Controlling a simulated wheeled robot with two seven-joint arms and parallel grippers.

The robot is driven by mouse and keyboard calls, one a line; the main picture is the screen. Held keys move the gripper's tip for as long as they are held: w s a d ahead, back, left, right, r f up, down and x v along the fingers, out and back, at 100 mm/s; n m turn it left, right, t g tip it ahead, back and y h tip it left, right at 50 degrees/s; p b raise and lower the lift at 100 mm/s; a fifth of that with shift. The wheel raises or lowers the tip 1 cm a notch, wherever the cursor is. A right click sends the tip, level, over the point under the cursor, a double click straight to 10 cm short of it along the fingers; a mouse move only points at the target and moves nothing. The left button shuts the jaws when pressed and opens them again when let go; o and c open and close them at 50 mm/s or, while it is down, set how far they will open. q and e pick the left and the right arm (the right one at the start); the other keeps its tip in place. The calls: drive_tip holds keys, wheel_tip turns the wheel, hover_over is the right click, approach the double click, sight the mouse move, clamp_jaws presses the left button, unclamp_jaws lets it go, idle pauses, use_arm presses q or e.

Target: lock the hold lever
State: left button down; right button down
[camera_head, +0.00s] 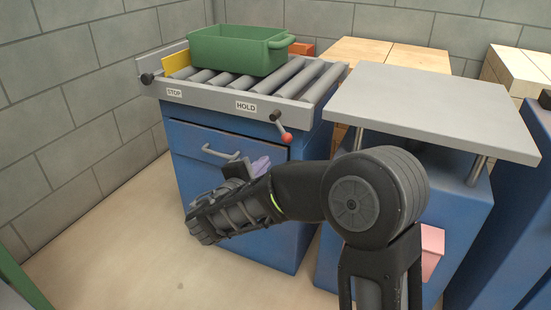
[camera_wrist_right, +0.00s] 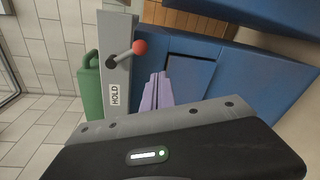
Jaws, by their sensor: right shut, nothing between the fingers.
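The hold lever (camera_head: 281,126) is a short metal rod with a red knob, on the front rail of the roller conveyor beside the HOLD label (camera_head: 246,106). Its rod slants down and right from a dark pivot. In the right wrist view the lever (camera_wrist_right: 127,52) shows near the HOLD label (camera_wrist_right: 115,95), its red knob toward the upper right. My right gripper (camera_head: 259,166) is shut and empty, below and left of the knob, in front of the blue cabinet. Its pale purple fingers (camera_wrist_right: 158,92) are apart from the lever. My left gripper is not in view.
A green bin (camera_head: 238,50) stands on the rollers (camera_head: 304,80), with a yellow plate (camera_head: 176,62) left of it. A grey-topped table (camera_head: 440,105) stands close on the right. The blue cabinet (camera_head: 195,140) has a drawer handle (camera_head: 220,153).

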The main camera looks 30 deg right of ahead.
sight(281, 127)
drive_tip(key=shift+w+a+r+n+t, duration=0.3)
drive_tip(key=shift+a+t, duration=0.15)
drive_tip(key=shift+a, duration=0.15)
drive_tip(key=shift+w+a+r+n+t, duration=0.15)
drive_tip(key=shift+w+a+n+t, duration=0.1)
drive_tip(key=shift+a+t, duration=0.3)
drive_tip(key=w+d+b, duration=0.3)
drive_tip(key=d, duration=0.5)
drive_tip(key=shift+w+d+r+b, duration=0.15)
drive_tip(key=shift+d+r+b, duration=0.2)
drive_tip(key=shift+r, duration=0.1)
